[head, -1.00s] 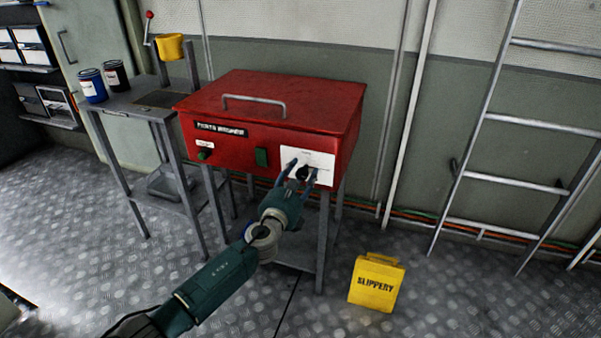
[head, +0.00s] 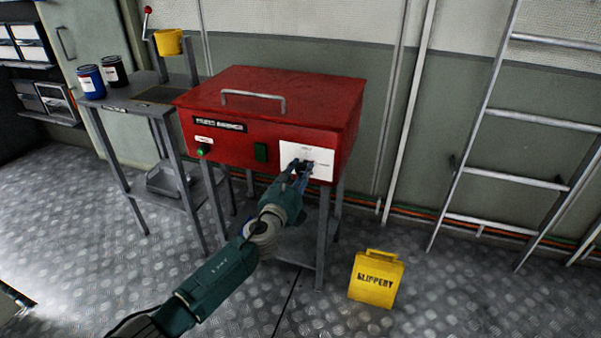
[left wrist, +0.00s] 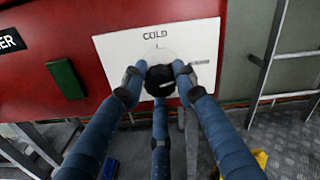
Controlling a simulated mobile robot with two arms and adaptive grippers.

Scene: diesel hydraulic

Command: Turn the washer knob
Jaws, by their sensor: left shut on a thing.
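The red parts washer (head: 270,107) stands on grey legs, with a white dial panel (head: 318,155) at the right of its front. In the left wrist view the panel (left wrist: 120,58) reads "COLD" above the black washer knob (left wrist: 160,80). A light pointer mark shows near the knob's lower edge. My left gripper (head: 300,168) is at the panel, and it also shows in the left wrist view (left wrist: 160,76). Its blue fingers are shut around the knob and hide part of it. My right gripper is in neither view.
A green light (head: 203,151) and a green switch (head: 261,152) sit left of the panel. A side table (head: 130,102) with cans stands at the left. A yellow "SLIPPERY" sign (head: 375,280) is on the floor; a ladder (head: 520,120) leans at the right.

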